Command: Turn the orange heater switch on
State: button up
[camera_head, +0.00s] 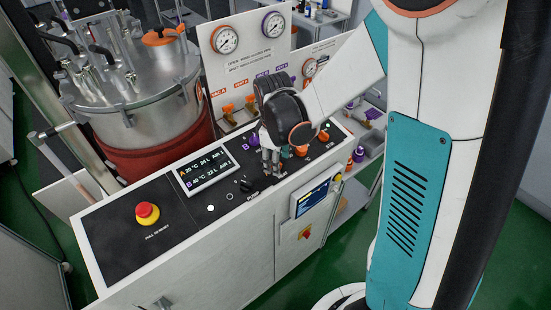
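The control console has a black top panel (110,240). Orange controls show on its right part: one orange knob (323,136) near the right end, and another orange piece (301,151) just right of my gripper, partly covered by the arm's wrist. I cannot tell which of them is the heater switch, nor its position. My gripper (271,168) points down over the panel, left of the orange controls. Its grey fingers look close together, with no held object visible. I cannot tell whether they touch the panel or a control beneath them.
A red emergency button (147,212) stands at the panel's left. A lit display (207,171), a black knob (246,185) and a purple knob (253,139) lie nearer my gripper. A steel vessel (140,90) and gauge board (248,75) stand behind.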

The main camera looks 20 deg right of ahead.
jog(key=shift+f, duration=0.35)
jog(key=shift+c, duration=0.4)
jog(key=c, duration=1)
jog(key=shift+m, duration=0.3)
jog(key=m+b, duration=0.1)
jog(key=m, duration=0.1)
jog(key=m+b, duration=0.2)
jog(key=m, duration=0.1)
jog(key=shift+f+g+y, duration=0.1)
jog(key=shift+g+y, duration=0.2)
jog(key=m+y+b, duration=0.1)
jog(key=m, duration=0.5)
jog(key=shift+b, duration=0.4)
jog(key=shift+d, duration=0.1)
